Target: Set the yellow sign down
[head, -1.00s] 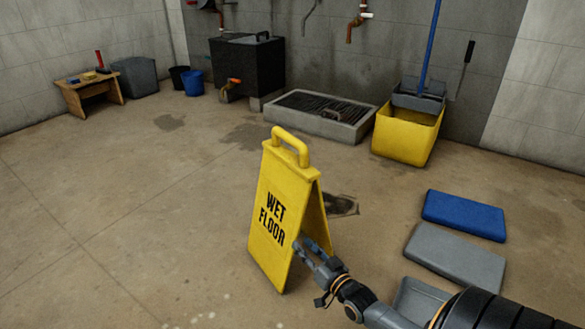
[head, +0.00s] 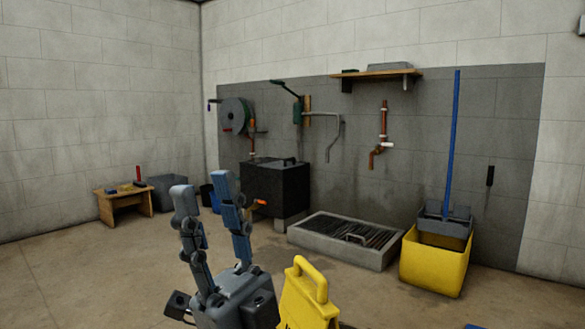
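My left gripper is not in view.
A yellow mop bucket (head: 434,265) with a blue-handled mop stands at the right. A grated floor basin (head: 340,242) and a black tank (head: 277,195) stand along the back wall. A small wooden bench (head: 126,205) is at the left. The floor at left is clear.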

